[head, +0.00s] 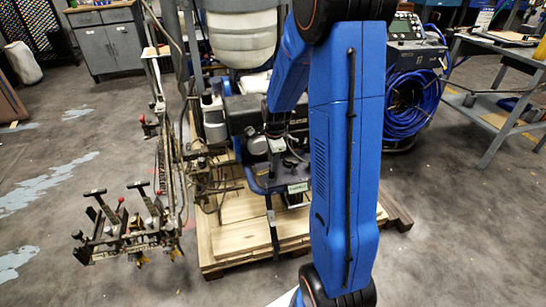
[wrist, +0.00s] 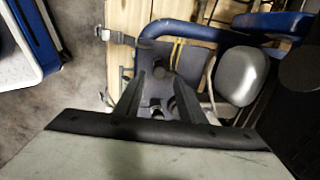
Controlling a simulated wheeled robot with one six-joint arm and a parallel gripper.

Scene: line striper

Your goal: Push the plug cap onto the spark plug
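My gripper (wrist: 157,80) points down over the line striper's engine area (wrist: 193,66) in the wrist view. Its two dark fingers stand apart, with a gap between them and nothing clearly held. Small dark and pale round parts (wrist: 156,103) show between and below the fingers. I cannot tell whether one of them is the plug cap or the spark plug. In the head view my gripper (head: 274,130) is small and dark above the line striper (head: 262,178), partly hidden by my blue arm. The cap and plug cannot be made out there.
A blue tube frame (wrist: 200,32) and a rounded silver part (wrist: 242,76) lie close to my fingers. The machine stands on a wooden pallet (head: 235,238). A lever assembly (head: 128,228) stands left, a blue hose reel (head: 407,104) right.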

